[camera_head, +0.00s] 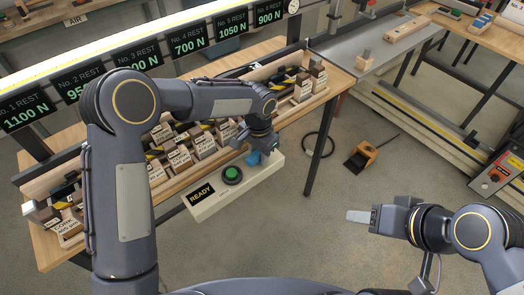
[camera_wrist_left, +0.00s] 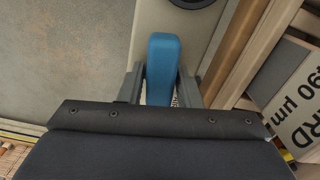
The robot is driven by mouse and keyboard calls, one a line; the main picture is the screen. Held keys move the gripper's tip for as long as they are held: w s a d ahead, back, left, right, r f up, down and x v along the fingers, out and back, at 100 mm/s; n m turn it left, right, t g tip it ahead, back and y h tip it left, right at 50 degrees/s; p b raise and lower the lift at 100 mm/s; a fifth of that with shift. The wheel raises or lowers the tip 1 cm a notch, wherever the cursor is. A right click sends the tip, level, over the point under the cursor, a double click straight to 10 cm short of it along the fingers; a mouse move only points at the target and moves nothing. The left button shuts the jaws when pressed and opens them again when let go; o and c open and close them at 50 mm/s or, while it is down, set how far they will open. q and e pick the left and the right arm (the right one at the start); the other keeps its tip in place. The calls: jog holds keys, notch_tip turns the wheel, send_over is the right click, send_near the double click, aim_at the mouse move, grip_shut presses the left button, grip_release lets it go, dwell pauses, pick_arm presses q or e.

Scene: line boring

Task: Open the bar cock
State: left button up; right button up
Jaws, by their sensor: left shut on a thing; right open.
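The bar cock's blue lever (camera_head: 254,159) is at the right end of a pale control box (camera_head: 214,201) on the bench's front edge. My left gripper (camera_head: 262,146) is over it and partly hides it. In the left wrist view the blue lever (camera_wrist_left: 163,62) stands between the two fingers of my left gripper (camera_wrist_left: 161,88), which is shut on it. The base of the lever is hidden. My right gripper (camera_head: 360,216) is open and empty, out over the floor at the right, away from the bench.
A green button (camera_head: 232,174) and a READY display (camera_head: 201,193) are on the control box. Behind it, a wooden bench (camera_head: 330,82) holds a long tray of labelled blocks (camera_head: 203,146). Number displays (camera_head: 188,41) hang above. An orange foot pedal (camera_head: 361,155) lies on open floor.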

pick_arm(q)
jog(key=o, duration=0.6)
jog(key=shift+m, duration=0.8)
jog(key=shift+o, duration=1)
notch_tip(320, 180, up, 7)
jog(key=p, duration=0.4)
